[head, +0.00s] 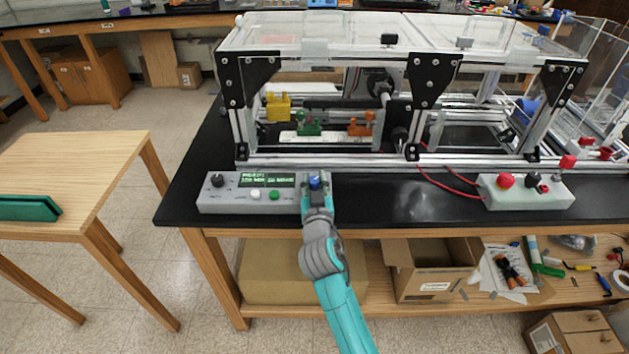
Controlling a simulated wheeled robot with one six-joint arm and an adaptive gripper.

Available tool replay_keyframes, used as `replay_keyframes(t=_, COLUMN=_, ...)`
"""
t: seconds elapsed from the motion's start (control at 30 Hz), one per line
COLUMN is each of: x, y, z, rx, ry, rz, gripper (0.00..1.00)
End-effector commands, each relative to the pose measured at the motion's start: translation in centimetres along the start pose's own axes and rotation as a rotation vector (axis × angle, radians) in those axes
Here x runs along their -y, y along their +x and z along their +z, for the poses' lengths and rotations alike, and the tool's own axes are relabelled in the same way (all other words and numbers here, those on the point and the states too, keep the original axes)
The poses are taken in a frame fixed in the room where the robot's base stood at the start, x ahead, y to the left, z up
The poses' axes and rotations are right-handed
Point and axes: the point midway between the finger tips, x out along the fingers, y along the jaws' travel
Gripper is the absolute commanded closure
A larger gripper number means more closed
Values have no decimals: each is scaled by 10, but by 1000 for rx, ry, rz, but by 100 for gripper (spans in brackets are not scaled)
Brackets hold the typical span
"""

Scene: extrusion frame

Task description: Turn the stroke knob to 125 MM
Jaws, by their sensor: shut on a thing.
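The grey control box (248,204) lies along the front edge of the black bench. It has a lit green display (267,180) whose text is too small to read surely. A black knob (217,180) is at its left end, and white and green buttons (265,195) sit below the display. My gripper (316,184) reaches over the right end of the box from the front and is shut on what is there. That is where the stroke knob appears to be; the gripper hides it, with its pointer and scale.
The aluminium extrusion frame (330,162) stands close behind the box, with black brackets and clear panels. A second box (525,192) with a red button stands to the right, joined by red wires (447,184). Bare black bench top (400,205) lies between the boxes.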

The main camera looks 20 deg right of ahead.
Motion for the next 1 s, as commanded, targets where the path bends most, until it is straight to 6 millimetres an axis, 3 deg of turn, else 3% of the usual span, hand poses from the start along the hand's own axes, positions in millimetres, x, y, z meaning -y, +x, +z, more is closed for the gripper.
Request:
replay_keyframes(t=0.6, x=1, y=0, z=2, rx=1, ry=0, rz=310, gripper=100)
replay_keyframes(t=1.0, x=-1, y=-1, z=2, rx=-1, ry=2, rz=335, gripper=100)
